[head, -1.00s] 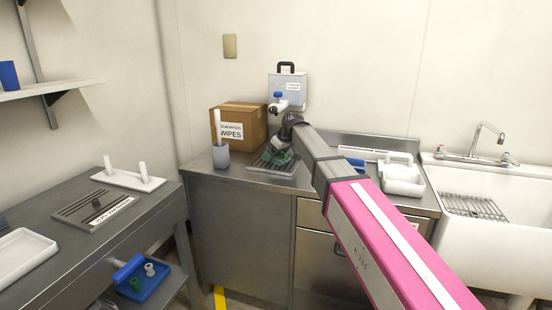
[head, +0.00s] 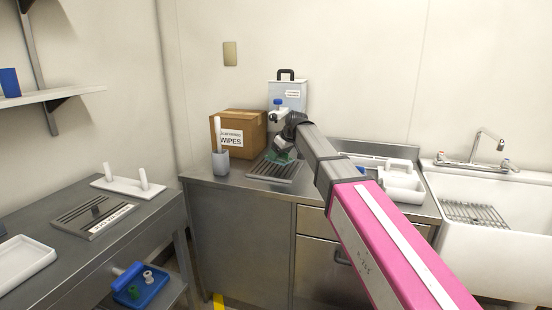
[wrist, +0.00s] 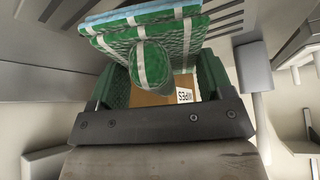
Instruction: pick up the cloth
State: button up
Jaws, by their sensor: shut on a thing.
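The cloth is green with white stripes. In the head view the cloth (head: 282,156) is bunched below my gripper (head: 284,152), over the back part of a slatted drain tray (head: 275,172). In the wrist view the folded cloth (wrist: 150,40) fills the space ahead of my gripper (wrist: 155,72), with a light blue layer at its upper edge. My gripper is shut on the cloth, and a rounded fold bulges between the fingers. The cloth appears raised a little off the tray; its underside is hidden.
A cardboard wipes box (head: 238,132) and a grey cup with a white-handled tool (head: 220,160) stand left of the tray. A grey case (head: 290,92) stands behind. A lower side table (head: 120,215) is at left.

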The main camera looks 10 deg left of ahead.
jog(key=s+d, duration=0.2)
jog(key=d, duration=0.2)
jog(key=s+d, duration=0.3)
jog(key=d, duration=0.2)
jog(key=s+d, duration=0.2)
jog(key=d, duration=0.3)
jog(key=shift+s+d, duration=0.25)
jog(key=o, duration=0.4)
jog(key=shift+c, duration=1.2)
jog(key=shift+s, duration=0.1)
